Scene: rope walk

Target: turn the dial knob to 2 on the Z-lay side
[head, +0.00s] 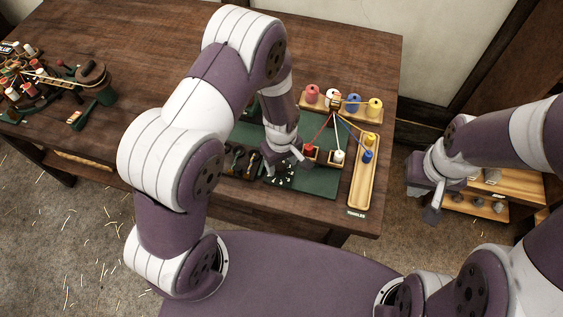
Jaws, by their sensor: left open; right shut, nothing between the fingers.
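I cannot make out the dial knob or any Z-lay marking. My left arm covers part of the green mat (318,184), and the knob may be behind it. My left gripper (302,159) is low over the mat, beside small wooden blocks carrying a red bobbin (310,150) and a white bobbin (338,156). Its fingers are small here, but it is open; I cannot tell whether it touches anything. My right gripper (433,214) is shut and empty, off the right edge of the table (160,60).
Coloured strands run from a wooden top (334,101) near a spool rack (343,114). A long wooden tray (362,186) stands at the right, above a "TOGGLES" label. A dark tool tray (240,161) lies left of the mat.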

